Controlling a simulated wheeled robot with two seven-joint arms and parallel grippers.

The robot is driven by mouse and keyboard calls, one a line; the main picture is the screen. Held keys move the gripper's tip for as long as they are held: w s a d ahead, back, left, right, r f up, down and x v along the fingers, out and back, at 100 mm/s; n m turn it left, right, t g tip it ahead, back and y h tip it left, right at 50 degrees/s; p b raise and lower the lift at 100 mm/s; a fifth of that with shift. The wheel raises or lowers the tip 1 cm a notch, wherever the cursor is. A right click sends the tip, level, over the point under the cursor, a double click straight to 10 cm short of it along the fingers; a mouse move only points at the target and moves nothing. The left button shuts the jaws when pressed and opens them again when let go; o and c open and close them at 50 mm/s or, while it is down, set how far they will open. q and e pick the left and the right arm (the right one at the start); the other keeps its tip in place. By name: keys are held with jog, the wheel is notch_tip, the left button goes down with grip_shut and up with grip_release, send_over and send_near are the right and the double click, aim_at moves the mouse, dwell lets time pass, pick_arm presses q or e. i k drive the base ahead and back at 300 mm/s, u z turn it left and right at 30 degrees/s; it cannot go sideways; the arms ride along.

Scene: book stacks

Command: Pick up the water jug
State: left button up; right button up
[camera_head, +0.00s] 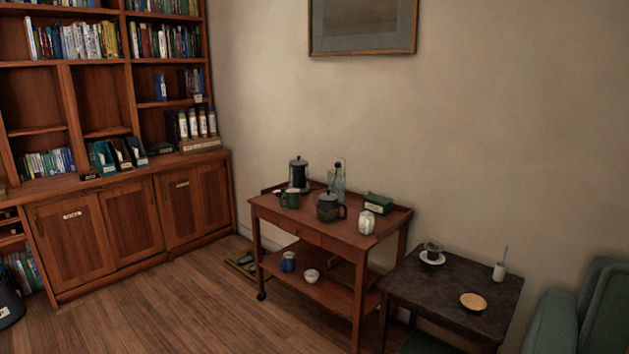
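A wooden cart (315,232) stands against the wall, mid-view. Several vessels are on its top. A clear glass vessel with a dark stopper (338,184) stands at the back, partly hidden by a dark round pot with a handle (329,207). A small white jug or mug (366,223) stands at the right front. I cannot tell for sure which is the water jug; the clear glass vessel looks closest. Neither of my grippers is in view.
A green box (378,203) is on the cart's right; a blue cup (288,261) and white bowl (311,276) are on its lower shelf. A dark side table (453,285) and green armchair (585,315) stand right. A bookcase (110,215) is left.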

aim_at(337, 178)
jog(key=u, duration=0.25)
jog(key=i, duration=2.95)
jog(key=z, duration=0.05)
